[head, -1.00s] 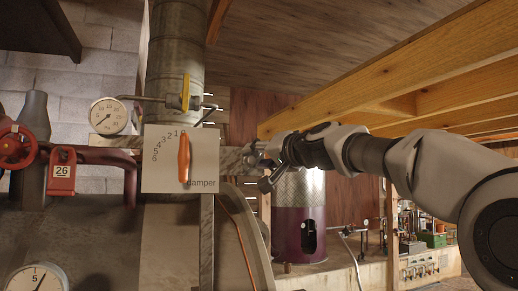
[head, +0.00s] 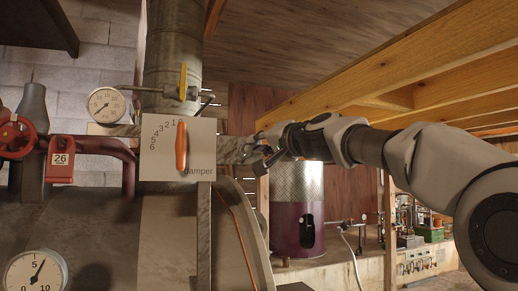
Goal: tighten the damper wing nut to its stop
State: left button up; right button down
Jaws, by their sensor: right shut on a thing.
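The damper plate (head: 158,170) is a pale square with numbers and the word damper, fixed in front of the flue pipe. Its orange lever (head: 181,147) stands nearly upright, its top close to the low numbers. My right gripper (head: 254,152) reaches in from the right to the end of the metal bar (head: 230,149) just right of the plate. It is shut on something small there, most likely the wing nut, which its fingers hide. I cannot make out the nut's wings or how far it is turned. My left gripper is out of view.
A valve with a yellow handle (head: 183,82) and a pressure gauge (head: 107,104) sit above the plate. A red tag marked 26 (head: 61,158) and red pipework are left. A purple cylinder (head: 297,225) stands behind my right gripper. Wooden beams (head: 400,85) run overhead.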

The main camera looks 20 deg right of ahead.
jog(key=shift+d+f+m+t+h+b, duration=0.1)
jog(key=shift+f+m+t+h+b, duration=0.2)
jog(key=shift+m+b, duration=0.9)
jog(key=shift+a+f+m+t+h+b, duration=0.15)
jog(key=shift+m+t+b, duration=0.35)
jog(key=shift+m, duration=1.3)
jog(key=shift+d+f+m+t+h+b, duration=0.15)
jog(key=shift+f+m+t+b, duration=0.15)
jog(key=shift+m+b, duration=0.9)
jog(key=shift+r+m+p, duration=0.1)
jog(key=shift+m+p, duration=0.2)
jog(key=shift+m, duration=0.1)
jog(key=c, duration=1.1)
grip_release()
jog(key=shift+w+a, duration=0.25)
jog(key=shift+w, duration=0.05)
